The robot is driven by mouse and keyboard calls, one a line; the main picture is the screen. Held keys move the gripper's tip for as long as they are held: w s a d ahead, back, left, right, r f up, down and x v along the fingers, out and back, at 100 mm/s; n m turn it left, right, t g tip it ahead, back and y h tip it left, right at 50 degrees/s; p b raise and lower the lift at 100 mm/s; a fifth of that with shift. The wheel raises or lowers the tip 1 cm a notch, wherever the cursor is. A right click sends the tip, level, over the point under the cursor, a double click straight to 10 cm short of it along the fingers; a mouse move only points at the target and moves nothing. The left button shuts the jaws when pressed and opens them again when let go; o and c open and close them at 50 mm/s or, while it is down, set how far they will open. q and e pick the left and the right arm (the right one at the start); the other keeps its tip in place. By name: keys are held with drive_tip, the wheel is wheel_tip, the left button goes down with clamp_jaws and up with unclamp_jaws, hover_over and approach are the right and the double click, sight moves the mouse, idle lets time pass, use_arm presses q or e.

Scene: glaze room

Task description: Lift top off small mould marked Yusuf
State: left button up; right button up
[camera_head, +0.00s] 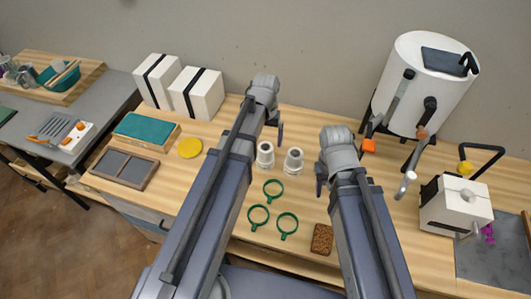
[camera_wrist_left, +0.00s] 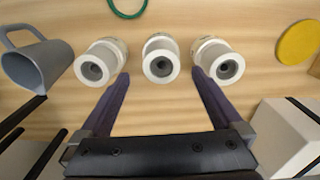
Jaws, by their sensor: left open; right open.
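Side marks are too small to read, so I cannot tell which says Yusuf. Two show in the head view (camera_head: 265,155) (camera_head: 293,161); my left arm hides the third. My left gripper (camera_head: 278,132) is open and empty, its fingertips (camera_wrist_left: 161,74) on either side of the middle mould; I cannot tell whether they touch. My right gripper (camera_head: 324,184) is open, right of the moulds, partly hidden.
A grey jug (camera_wrist_left: 40,58) stands beside the moulds. Green rings (camera_head: 259,215) and a brown block (camera_head: 322,239) lie at the front. Strapped white boxes (camera_head: 197,93), a yellow disc (camera_head: 190,147) and a slate (camera_head: 124,168) are left; a white drum (camera_head: 425,80) is right.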

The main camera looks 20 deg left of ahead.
sight(266, 149)
use_arm(q)
drive_tip(key=shift+a+f+b, duration=0.1)
drive_tip(key=shift+f+b, duration=2.5)
drive_tip(key=shift+f, duration=0.05)
drive_tip(key=shift+r, duration=0.1)
drive_tip(key=c, duration=1.5)
drive_tip(key=shift+o, duration=0.2)
drive_tip(key=shift+r, duration=0.2)
wheel_tip(266, 149, up, 10)
drive_tip(key=p, duration=1)
drive_tip(key=shift+f, duration=0.15)
